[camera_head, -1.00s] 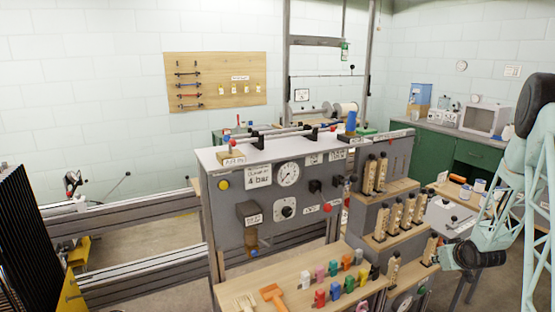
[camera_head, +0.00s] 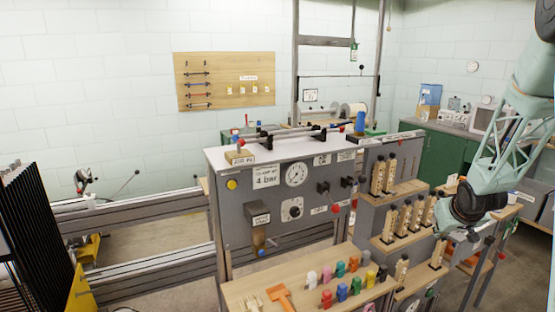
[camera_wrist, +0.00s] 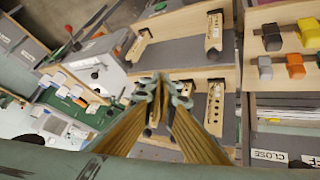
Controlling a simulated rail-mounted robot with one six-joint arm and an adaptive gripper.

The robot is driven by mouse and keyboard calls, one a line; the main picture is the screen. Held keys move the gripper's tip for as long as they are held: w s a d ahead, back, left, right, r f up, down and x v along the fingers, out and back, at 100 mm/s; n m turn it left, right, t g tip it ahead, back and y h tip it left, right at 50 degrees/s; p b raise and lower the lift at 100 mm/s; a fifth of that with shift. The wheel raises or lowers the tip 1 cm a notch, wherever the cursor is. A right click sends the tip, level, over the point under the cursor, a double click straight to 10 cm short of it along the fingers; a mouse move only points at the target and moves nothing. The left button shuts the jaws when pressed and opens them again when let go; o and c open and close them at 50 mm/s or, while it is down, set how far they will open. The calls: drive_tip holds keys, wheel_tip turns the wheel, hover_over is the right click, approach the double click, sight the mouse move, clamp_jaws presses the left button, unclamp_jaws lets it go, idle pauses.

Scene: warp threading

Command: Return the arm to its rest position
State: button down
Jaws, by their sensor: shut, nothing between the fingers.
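My arm comes in at the right edge of the head view, with its pale lattice link (camera_head: 495,165) and dark wrist joint (camera_head: 468,205) in front of the stepped wooden racks. In the wrist view, my gripper (camera_wrist: 163,92) is shut with nothing between its fingers. It hangs over the racks, and its tips appear apart from them, though the gap is hard to judge. In the head view my fingertips cannot be made out clearly.
The grey control panel (camera_head: 222,210) with a gauge (camera_head: 297,174) stands left of the arm. Stepped racks (camera_head: 391,241) hold several wooden pieces close to the wrist. Coloured pegs stand on a wooden shelf (camera_head: 245,289) in front. Green cabinets (camera_head: 441,149) are behind.

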drive_tip(key=s+a+r+g, duration=0.2)
drive_tip(key=s+a+r, duration=1.8)
drive_tip(key=s+r, duration=0.15)
drive_tip(key=s+a+r+y, duration=0.1)
drive_tip(key=s+a, duration=0.4)
drive_tip(key=s, duration=0.5)
drive_tip(key=s+a+r+g, duration=0.1)
drive_tip(key=s+a, duration=0.4)
drive_tip(key=s, duration=0.6)
drive_tip(key=s+a+r+y, duration=0.1)
drive_tip(key=s+a, duration=0.4)
drive_tip(key=s, duration=0.6)
drive_tip(key=shift+a+g+y, duration=0.3)
drive_tip(key=shift+a, duration=0.05)
drive_tip(key=shift+w, duration=0.1)
idle(1.1)
